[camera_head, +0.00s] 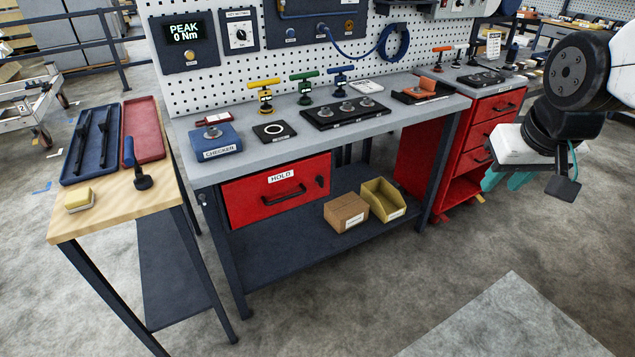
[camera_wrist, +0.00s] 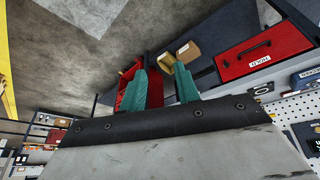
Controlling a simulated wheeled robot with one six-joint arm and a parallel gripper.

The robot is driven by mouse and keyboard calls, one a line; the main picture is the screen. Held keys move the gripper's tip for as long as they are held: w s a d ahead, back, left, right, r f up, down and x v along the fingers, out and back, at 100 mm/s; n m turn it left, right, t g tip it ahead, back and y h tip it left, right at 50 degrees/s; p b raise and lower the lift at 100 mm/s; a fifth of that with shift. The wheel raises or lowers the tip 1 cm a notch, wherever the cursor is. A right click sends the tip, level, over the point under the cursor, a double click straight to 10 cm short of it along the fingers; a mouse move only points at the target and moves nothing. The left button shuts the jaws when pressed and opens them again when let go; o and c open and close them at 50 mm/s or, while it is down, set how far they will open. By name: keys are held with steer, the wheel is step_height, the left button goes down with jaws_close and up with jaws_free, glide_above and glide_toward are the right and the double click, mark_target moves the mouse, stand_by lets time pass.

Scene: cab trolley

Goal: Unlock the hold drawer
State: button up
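The red hold drawer (camera_head: 245,204) hangs under the left part of the workbench top, with a white HOLD label and a black bar handle (camera_head: 284,196). Its front looks shut. A small dark fitting (camera_head: 320,181) sits at the right of the drawer front; I cannot tell whether it is locked. In the wrist view the drawer (camera_wrist: 285,45) shows at the upper right, with its handle and label. My gripper (camera_head: 508,181) is at the right of the head view, well away from the drawer. Its teal fingers (camera_wrist: 163,58) stand apart with nothing between them.
The grey workbench top (camera_head: 240,165) carries a blue checker, T-handled tools and black trays. A cardboard box (camera_head: 346,212) and a yellow bin (camera_head: 382,198) stand on the shelf below. A wooden side table (camera_head: 110,222) is at the left. Floor (camera_head: 370,285) in front is clear.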

mark_target(323, 181)
steer(key=w+a+f+n+t+y, duration=0.15)
steer(key=w+a+f, duration=0.25)
steer(key=w, duration=0.7)
steer(key=w+a+f+n+t+y, duration=0.1)
steer(key=w+a+f+t, duration=0.25)
steer(key=w, duration=0.65)
steer(key=w+a+f+n+t+y, duration=0.1)
steer(key=w+a+f, duration=0.35)
steer(key=w, duration=0.65)
steer(key=w+a+f+n+t+y, duration=0.1)
steer(key=a+f+t+y, duration=0.1)
steer(key=a+f, duration=0.45)
steer(key=w+a+f+n+t+y, duration=0.1)
steer(key=w+a+f+y, duration=0.15)
steer(key=f, duration=0.65)
steer(key=a+f+n+t+y, duration=0.1)
steer(key=a+f+t+y, duration=0.1)
steer(key=a+f, duration=0.5)
steer(key=shift+m, duration=0.25)
steer(key=x, duration=0.2)
steer(key=f+x, duration=0.1)
steer(key=x, duration=0.4)
steer(key=shift+w+d+f, duration=0.15)
steer(key=shift+w+d, duration=0.1)
steer(key=shift+d, duration=0.1)
jaws_close()
